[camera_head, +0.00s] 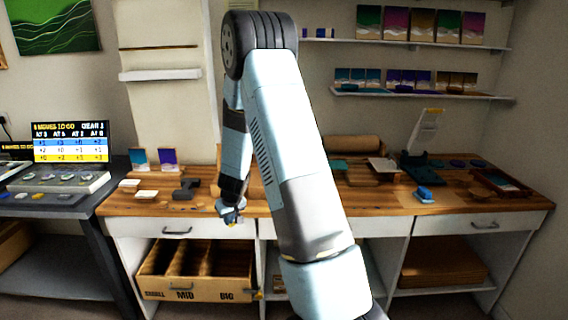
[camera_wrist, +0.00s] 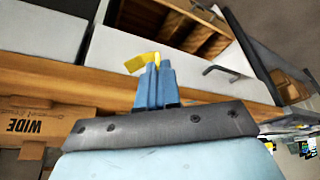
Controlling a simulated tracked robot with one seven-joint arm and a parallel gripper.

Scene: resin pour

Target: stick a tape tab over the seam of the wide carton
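My gripper (camera_head: 232,217) hangs near the front edge of the workbench, left of centre in the head view. In the wrist view my gripper (camera_wrist: 153,80) has its blue fingers close together on a small yellow tape tab (camera_wrist: 142,62), which sticks out past the fingertips. The brown wide carton (camera_wrist: 62,118), printed "WIDE", lies at the left of the wrist view, apart from the fingers. I cannot make out its seam clearly. In the head view my arm hides much of the bench middle, and I cannot clearly pick out the carton there.
The wooden workbench (camera_head: 400,203) holds a blue tool (camera_head: 424,194), small tiles and a dark press-like stand. An open divided box (camera_head: 200,291) marked SMALL, MID and BIG sits under the bench. A dark side table (camera_head: 58,209) with a screen (camera_head: 70,143) stands at left.

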